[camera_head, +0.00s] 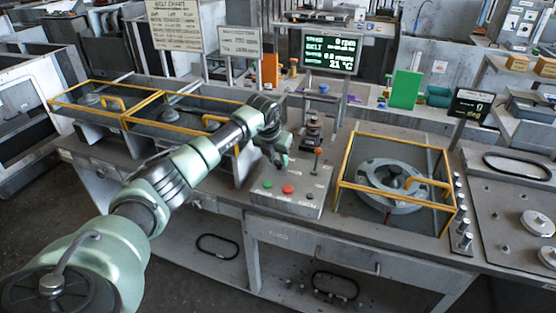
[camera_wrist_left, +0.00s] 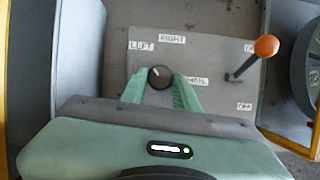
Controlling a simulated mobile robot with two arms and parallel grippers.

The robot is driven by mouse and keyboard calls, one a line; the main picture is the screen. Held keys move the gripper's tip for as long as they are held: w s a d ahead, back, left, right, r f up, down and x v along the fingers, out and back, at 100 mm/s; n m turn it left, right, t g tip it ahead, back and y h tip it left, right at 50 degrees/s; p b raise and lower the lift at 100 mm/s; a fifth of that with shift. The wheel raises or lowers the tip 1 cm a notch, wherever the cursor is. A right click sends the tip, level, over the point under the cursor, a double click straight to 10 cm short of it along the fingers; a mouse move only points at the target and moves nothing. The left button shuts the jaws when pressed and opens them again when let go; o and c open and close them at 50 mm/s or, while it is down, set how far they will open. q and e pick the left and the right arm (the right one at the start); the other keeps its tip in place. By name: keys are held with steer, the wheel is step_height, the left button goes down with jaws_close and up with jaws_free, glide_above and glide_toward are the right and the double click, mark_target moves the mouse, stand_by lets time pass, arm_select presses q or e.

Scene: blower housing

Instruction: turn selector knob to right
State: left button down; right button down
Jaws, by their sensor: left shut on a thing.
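The selector knob (camera_wrist_left: 160,76) is a small black round knob on a grey control panel (camera_wrist_left: 205,52), seen in the left wrist view. Its pale mark points toward the upper left. Labels reading LEFT, RIGHT and a third, hard-to-read one stand around it. My left gripper (camera_wrist_left: 160,90) has its green fingers on both sides of the knob, shut on it. In the head view the left gripper (camera_head: 279,163) reaches down over the back left of the control panel (camera_head: 303,180) and hides the knob. My right gripper is not in view.
An orange-tipped lever (camera_wrist_left: 266,46) stands right of the knob, between ON and OFF labels. Green and red buttons (camera_head: 287,189) sit at the panel's front. A yellow-framed blower housing (camera_head: 385,185) stands to the right. A lit display (camera_head: 330,52) is behind.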

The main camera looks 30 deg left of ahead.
arm_select(q)
steer(key=m+b, duration=0.1)
steer(key=m+h+b, duration=0.1)
steer(key=m, duration=0.1)
steer(key=m+b, duration=0.1)
steer(key=shift+a+f+m+h, duration=0.1)
steer(key=shift+a+m+h, duration=0.2)
steer(key=shift+m+h, duration=0.1)
steer(key=m+h+b, duration=0.1)
steer(key=m, duration=0.2)
steer(key=m+g+h+b, duration=0.1)
steer(key=m+b, duration=0.1)
steer(key=shift+w+a+m, duration=0.15)
steer(key=shift+w+m, duration=0.05)
steer(key=shift+m, duration=0.2)
steer(key=shift+b, duration=0.3)
steer(key=shift+m, duration=0.3)
steer(key=c, duration=1.1)
jaws_free()
steer(key=shift+o, duration=0.2)
steer(key=b+v, duration=0.1)
steer(key=v, duration=0.7)
steer(key=shift+w, duration=0.1)
